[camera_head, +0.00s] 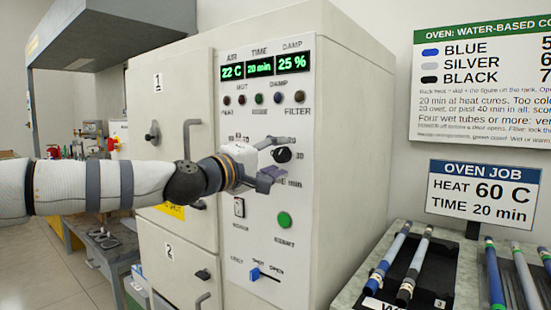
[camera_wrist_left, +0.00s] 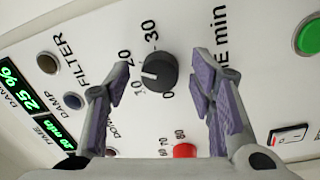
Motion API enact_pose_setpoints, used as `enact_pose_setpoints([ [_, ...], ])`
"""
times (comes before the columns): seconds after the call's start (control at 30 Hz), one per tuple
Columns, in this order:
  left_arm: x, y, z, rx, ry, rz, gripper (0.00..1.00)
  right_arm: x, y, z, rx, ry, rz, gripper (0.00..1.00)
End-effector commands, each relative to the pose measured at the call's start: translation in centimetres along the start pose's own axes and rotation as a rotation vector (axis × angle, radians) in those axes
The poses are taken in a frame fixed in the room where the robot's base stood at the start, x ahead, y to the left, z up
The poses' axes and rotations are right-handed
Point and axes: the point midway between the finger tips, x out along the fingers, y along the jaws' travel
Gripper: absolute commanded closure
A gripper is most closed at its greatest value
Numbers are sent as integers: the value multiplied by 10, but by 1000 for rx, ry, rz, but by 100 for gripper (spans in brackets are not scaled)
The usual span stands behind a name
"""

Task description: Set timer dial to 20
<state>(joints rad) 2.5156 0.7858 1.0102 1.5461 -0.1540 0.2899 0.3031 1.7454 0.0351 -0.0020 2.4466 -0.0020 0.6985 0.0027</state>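The timer dial (camera_head: 282,155) is a black round knob on the oven's front panel. In the left wrist view the dial (camera_wrist_left: 158,71) has a white mark pointing to the left, roughly between 10 and 20; the exact reading is hard to tell. The time display (camera_head: 259,67) reads 20 min. My left gripper (camera_head: 277,162) is in front of the panel at the dial. In the left wrist view its purple-padded fingers (camera_wrist_left: 165,85) are spread apart, with the dial showing between their tips and a gap on each side. My right gripper is not in view.
A red knob (camera_wrist_left: 185,151) is below the dial in the left wrist view. A green button (camera_head: 284,220) and a blue slider (camera_head: 254,274) are lower on the panel. The oven job sign (camera_head: 484,194) reads heat 60 C, time 20 min. Rods (camera_head: 390,258) lie at right.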

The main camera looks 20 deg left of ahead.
Motion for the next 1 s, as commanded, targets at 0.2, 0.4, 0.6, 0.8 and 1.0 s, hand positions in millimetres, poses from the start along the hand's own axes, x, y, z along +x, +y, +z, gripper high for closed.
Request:
enact_pose_setpoints([
  [0.2,-23,1,-1,-1,0,1,50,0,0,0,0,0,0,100],
  [0.4,-78,2,-2,-2,3,4,50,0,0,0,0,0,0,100],
  [0.6,-114,1,-1,0,1,1,50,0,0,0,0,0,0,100],
  [0.8,-121,0,0,0,0,0,50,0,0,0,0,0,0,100],
  [1.0,-120,0,0,0,0,0,50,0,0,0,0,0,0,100],
])
